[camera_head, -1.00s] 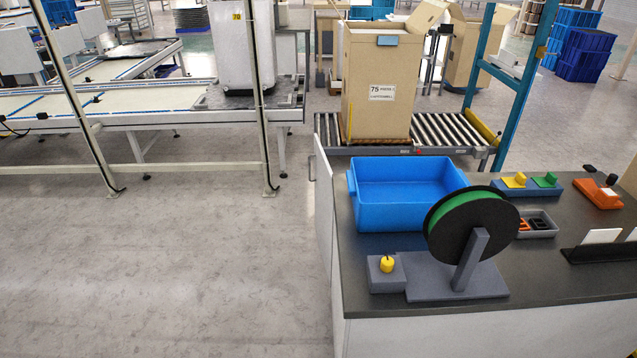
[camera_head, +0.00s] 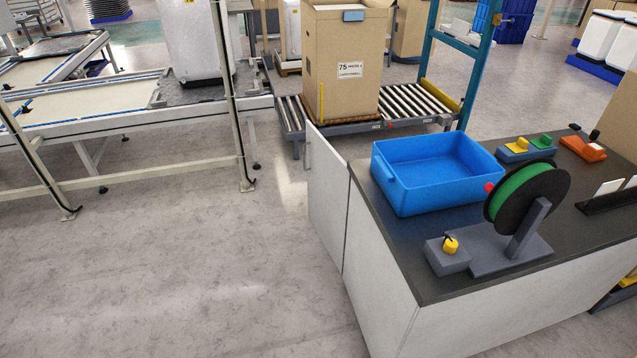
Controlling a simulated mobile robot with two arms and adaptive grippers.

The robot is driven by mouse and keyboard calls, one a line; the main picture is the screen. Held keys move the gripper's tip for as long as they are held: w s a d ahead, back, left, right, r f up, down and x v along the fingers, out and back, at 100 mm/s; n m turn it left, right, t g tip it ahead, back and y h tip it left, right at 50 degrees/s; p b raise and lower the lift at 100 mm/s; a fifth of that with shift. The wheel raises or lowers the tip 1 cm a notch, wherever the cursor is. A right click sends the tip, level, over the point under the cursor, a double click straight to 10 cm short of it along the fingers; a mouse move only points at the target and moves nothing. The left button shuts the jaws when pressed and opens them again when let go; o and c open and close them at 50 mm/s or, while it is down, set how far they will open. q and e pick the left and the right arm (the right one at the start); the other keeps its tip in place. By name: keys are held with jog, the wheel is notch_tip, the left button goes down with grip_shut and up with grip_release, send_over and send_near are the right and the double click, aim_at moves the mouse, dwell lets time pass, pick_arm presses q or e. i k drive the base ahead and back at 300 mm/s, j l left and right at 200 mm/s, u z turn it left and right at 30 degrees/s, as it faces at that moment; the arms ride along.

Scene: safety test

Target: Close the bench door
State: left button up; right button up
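The bench door (camera_head: 326,205) is a white panel at the left side of the bench (camera_head: 383,265). It stands open, angled out to the left from the bench's side, with a thin handle (camera_head: 307,155) near its far edge. Its near edge meets the white side of the bench. What lies behind the door is hidden. Neither of my grippers is in view.
On the dark bench top are a blue bin (camera_head: 435,185), a green spool on a stand (camera_head: 525,195) and small coloured parts. A roller conveyor (camera_head: 415,100) with a large carton (camera_head: 345,65) stands behind the door. The floor (camera_head: 200,265) at left is clear.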

aim_at(329, 178)
jog(key=i+j+z, duration=0.15)
jog(key=i+j, duration=0.25)
jog(key=i, duration=0.15)
jog(key=i+j+z, duration=0.15)
jog(key=i+j, duration=0.25)
jog(key=i, duration=0.15)
